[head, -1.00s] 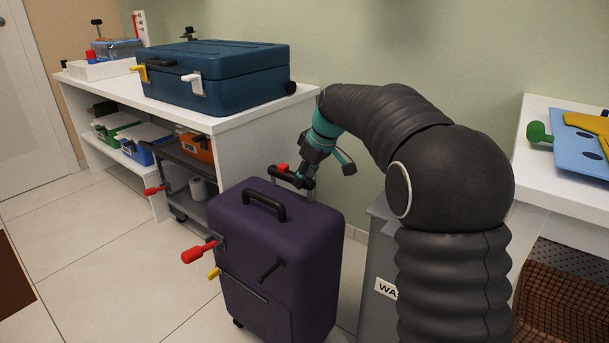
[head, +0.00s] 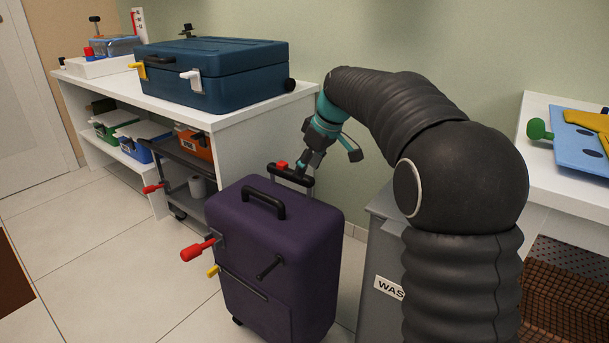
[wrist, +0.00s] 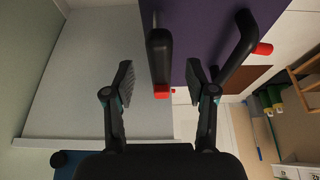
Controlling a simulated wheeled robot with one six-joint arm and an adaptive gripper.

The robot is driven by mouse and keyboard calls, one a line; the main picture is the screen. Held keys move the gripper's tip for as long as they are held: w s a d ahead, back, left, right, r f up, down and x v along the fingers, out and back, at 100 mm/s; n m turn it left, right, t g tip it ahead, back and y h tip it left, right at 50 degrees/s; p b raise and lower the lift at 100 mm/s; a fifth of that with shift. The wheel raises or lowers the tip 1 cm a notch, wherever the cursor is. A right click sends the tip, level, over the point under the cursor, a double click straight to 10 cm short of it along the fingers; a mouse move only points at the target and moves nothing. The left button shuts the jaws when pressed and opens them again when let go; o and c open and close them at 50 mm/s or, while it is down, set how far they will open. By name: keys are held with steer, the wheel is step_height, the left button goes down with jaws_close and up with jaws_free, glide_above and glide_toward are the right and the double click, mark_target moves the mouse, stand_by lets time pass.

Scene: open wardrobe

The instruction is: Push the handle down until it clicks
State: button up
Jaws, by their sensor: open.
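The purple suitcase (head: 300,225) stands upright on the floor. Its pull-out handle (head: 298,175) rises behind the top on a short metal stem, with a black grip and a red button (head: 281,165). My gripper (head: 307,161) is at the right end of this grip, pointing down; contact cannot be told. In the wrist view my open gripper (wrist: 160,78) has a finger on each side of the black grip (wrist: 160,55), apart from it in the picture. The red button (wrist: 161,92) shows at the grip's lower end.
A black carry handle (head: 264,203) sits on the suitcase's top. A red lever (head: 197,250) and a yellow lever (head: 213,271) stick out at its left. A grey bin (head: 378,265) stands close at right. A white shelf (head: 245,115) with a blue case (head: 215,75) is behind left.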

steer(key=v, duration=0.8)
steer(key=shift+d, duration=0.1)
steer(key=s+d+r+m+t+h+p, duration=0.1)
steer(key=s+d+m+p, duration=0.25)
steer(key=s, duration=1.05)
steer(key=s+d+m+t+h+p, duration=0.1)
steer(key=s+d+m+h+p, duration=0.3)
steer(key=s, duration=1)
steer(key=s+d+f+m+y+p, duration=0.1)
steer(key=s+d+f+m, duration=0.1)
steer(key=s+f, duration=0.3)
steer(key=s+m, duration=0.1)
steer(key=s, duration=0.1)
steer(key=shift+s+d+t+y, duration=0.3)
steer(key=shift+s+d+t, duration=0.05)
steer(key=shift+t, duration=0.05)
